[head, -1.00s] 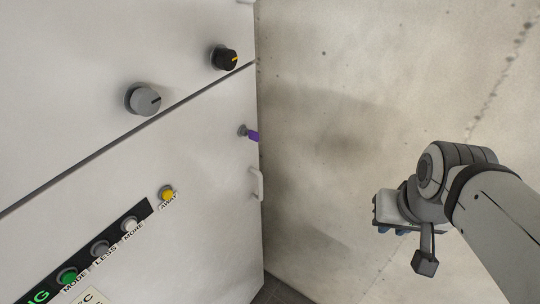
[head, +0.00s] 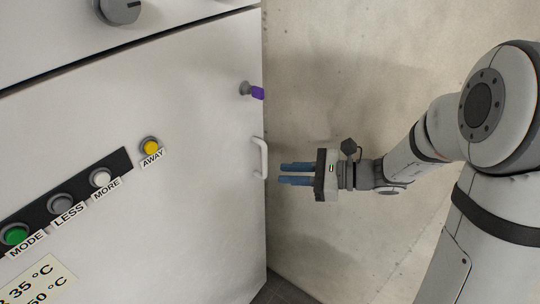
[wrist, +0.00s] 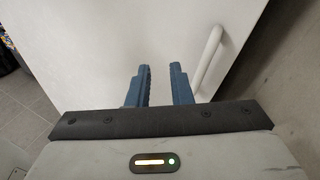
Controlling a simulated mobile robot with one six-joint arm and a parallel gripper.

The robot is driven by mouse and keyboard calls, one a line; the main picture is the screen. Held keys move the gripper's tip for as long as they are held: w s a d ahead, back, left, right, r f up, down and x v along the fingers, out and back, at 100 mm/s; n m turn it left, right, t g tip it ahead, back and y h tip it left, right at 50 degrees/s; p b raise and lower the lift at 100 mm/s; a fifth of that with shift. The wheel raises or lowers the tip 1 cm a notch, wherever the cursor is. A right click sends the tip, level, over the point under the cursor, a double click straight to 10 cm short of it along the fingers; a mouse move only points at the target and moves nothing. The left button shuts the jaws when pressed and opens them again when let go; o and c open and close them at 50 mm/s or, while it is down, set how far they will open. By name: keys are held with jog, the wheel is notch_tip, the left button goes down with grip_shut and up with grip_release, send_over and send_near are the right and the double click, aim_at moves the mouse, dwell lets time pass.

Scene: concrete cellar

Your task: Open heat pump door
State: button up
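The heat pump door is the white lower panel (head: 200,200) at the left of the head view, and it looks shut. Its white bar handle (head: 260,158) stands upright near the panel's right edge. A lock with a purple-headed key (head: 257,93) sits above the handle. My gripper (head: 280,174) is just right of the handle in the head view, with its blue fingers pointing left and apart. In the wrist view, my gripper (wrist: 160,75) is open and empty, and the handle (wrist: 208,62) lies to the right of both fingers, not between them.
A yellow AWAY button (head: 151,147) and a row of MORE, LESS and MODE buttons (head: 60,205) are on the panel left of the handle. A grey knob (head: 118,8) is above. A concrete wall (head: 350,80) stands close behind my arm.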

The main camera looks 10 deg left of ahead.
aim_at(264, 158)
jog(key=w+a+f+m+t+y+b, duration=0.1)
jog(key=w+f+m+t+y, duration=0.1)
jog(key=w+f+m+t, duration=0.25)
jog(key=shift+g, duration=0.55)
jog(key=w+a, duration=0.1)
jog(key=a, duration=0.1)
jog(key=w+a, duration=0.1)
jog(key=a, duration=0.2)
jog(key=w+a, duration=0.1)
jog(key=a, duration=0.1)
jog(key=shift+a+r, duration=0.2)
jog(key=shift+r, duration=0.15)
jog(key=shift+c, duration=0.3)
jog(key=shift+s, duration=0.1)
grip_shut()
jog(key=shift+r, duration=0.15)
